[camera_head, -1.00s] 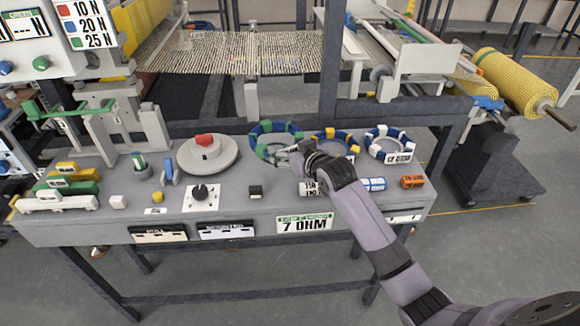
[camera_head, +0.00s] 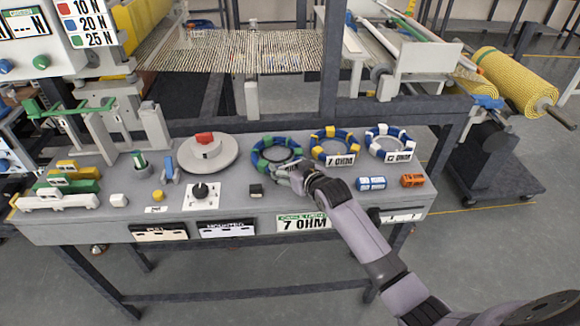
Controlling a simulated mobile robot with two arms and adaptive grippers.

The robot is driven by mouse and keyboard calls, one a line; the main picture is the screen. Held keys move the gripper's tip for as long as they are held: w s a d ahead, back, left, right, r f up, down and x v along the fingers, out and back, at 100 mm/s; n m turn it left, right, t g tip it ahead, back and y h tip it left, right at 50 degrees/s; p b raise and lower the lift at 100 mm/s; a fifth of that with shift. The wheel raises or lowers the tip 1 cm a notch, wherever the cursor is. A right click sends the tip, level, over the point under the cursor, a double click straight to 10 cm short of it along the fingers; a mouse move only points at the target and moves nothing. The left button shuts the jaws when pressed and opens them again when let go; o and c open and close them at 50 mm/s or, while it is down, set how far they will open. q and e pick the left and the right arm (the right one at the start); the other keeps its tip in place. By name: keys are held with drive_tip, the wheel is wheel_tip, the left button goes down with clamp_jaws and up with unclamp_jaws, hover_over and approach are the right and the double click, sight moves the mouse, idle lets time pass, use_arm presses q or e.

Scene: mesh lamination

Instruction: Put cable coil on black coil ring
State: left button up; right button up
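A green-and-blue cable coil (camera_head: 263,148) lies at the back middle of the grey bench. A yellow-and-blue coil (camera_head: 330,134) with a 7 OHM tag and a white-and-blue coil (camera_head: 378,132) lie to its right. My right gripper (camera_head: 283,171) is at the front edge of the green-and-blue coil, its fingertips overlapping the rim in the picture. Its finger gap is too small to read. I cannot make out a separate black coil ring. My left gripper is out of view.
A round grey turntable (camera_head: 224,154) with a red-topped knob stands left of the coils. A small black block (camera_head: 256,191), a blue cylinder (camera_head: 370,184) and an orange cylinder (camera_head: 412,181) lie near the front. A machine frame (camera_head: 420,108) runs behind the bench.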

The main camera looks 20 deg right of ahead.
drive_tip(key=o, duration=0.4)
drive_tip(key=shift+r, duration=0.1)
drive_tip(key=shift+s+r, duration=0.1)
drive_tip(key=v, duration=1.2)
